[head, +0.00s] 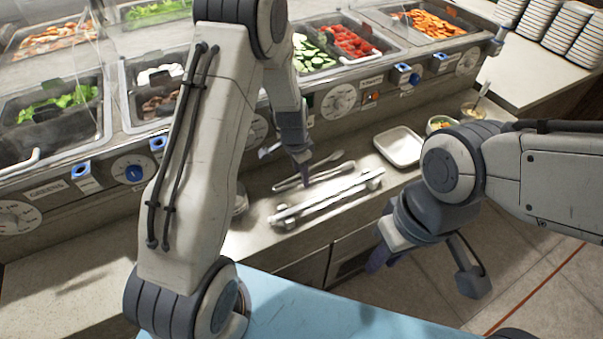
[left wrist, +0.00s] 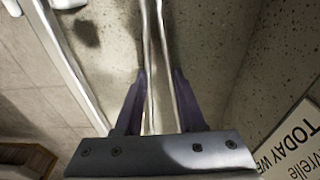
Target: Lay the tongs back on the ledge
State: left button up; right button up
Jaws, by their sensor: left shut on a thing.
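My left gripper (head: 304,172) is shut on the metal tongs (head: 330,172), low over the steel ledge (head: 252,240) in front of the food wells. In the left wrist view the two tong arms (left wrist: 162,60) run between the purple fingers of the left gripper (left wrist: 160,90). I cannot tell whether the tongs touch the ledge.
A white tray (head: 399,147) sits on the ledge to the right, with small bowls (head: 440,125) beyond it. Food wells with knobs line the back. Stacked plates (head: 567,30) stand at the top right. A printed sign (left wrist: 295,145) shows in the left wrist view.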

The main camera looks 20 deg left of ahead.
pick_arm(q)
jog(key=shift+f, duration=0.2)
jog(key=o, duration=0.6)
jog(key=shift+r, duration=0.1)
jog(key=shift+r, duration=0.65)
notch_tip(320, 180, up, 11)
jog(key=s, duration=0.1)
jog(key=s+d+r, duration=0.6)
jog(key=s+d, duration=0.3)
jog(key=s, duration=0.1)
jog(key=shift+n+g, duration=0.5)
jog(key=shift+n, duration=0.2)
jog(key=s+d, duration=0.1)
jog(key=s, duration=0.4)
jog(key=s+d+r, duration=0.1)
jog(key=s, duration=0.5)
jog(key=s+d+r, duration=0.1)
jog(key=s, duration=0.4)
jog(key=shift+s+d, duration=0.1)
jog(key=shift+s, duration=0.2)
